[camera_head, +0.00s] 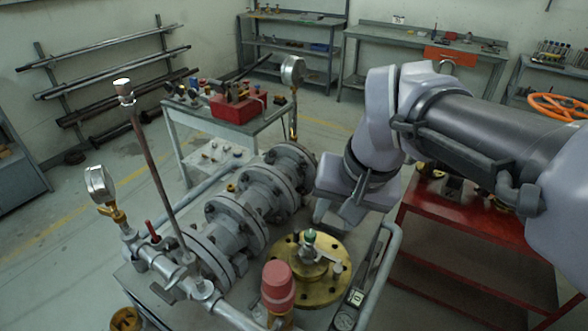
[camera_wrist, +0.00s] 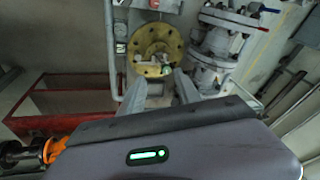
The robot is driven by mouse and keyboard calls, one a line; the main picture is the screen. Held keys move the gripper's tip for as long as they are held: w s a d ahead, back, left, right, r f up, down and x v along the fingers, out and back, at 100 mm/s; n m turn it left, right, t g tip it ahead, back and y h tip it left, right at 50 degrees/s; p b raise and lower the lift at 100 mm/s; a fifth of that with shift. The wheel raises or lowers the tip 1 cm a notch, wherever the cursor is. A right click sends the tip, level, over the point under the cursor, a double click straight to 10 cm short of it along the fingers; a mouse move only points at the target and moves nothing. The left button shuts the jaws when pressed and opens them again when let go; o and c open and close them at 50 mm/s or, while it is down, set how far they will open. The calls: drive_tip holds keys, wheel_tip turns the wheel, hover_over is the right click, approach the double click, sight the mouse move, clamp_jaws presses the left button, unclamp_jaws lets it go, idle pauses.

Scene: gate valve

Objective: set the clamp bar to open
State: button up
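A round brass flange (camera_head: 335,284) lies on the valve bench, with bolt holes around its rim. On its middle is a small grey fitting with a green tip (camera_head: 310,237) and a short light bar (camera_head: 326,258) pointing right; I take this as the clamp bar, though its exact setting is hard to tell. In the wrist view, the flange (camera_wrist: 177,42) is ahead, and the green tip (camera_wrist: 165,70) shows just beyond the fingers. My gripper (camera_head: 337,214) is above and behind the flange, apart from it. In the wrist view, its two fingers (camera_wrist: 160,82) stand apart with nothing between them.
Grey flanged pipework (camera_head: 240,225) runs left of the flange. Gauges (camera_head: 97,184) and a tall rod (camera_head: 150,150) rise there. A red-capped fitting (camera_head: 278,285) stands at the flange's near left. A grey rail (camera_head: 385,270) and a red table (camera_head: 470,235) are to the right.

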drive_tip(key=w+a+f+n+g+p, duration=0.1)
drive_tip(key=w+a+f+g, duration=0.1)
drive_tip(key=w, duration=0.8)
drive_tip(key=n+g+h+p, duration=0.1)
drive_tip(key=h, duration=0.1)
approach(297, 230)
drive_tip(key=f+b, duration=0.3)
drive_tip(key=f, duration=0.2)
drive_tip(key=f+b, duration=0.4)
drive_tip(key=f, duration=0.1)
drive_tip(key=shift+w+d+f, duration=0.1)
drive_tip(key=shift+w+f, duration=0.1)
drive_tip(key=shift+f, duration=0.15)
clamp_jaws()
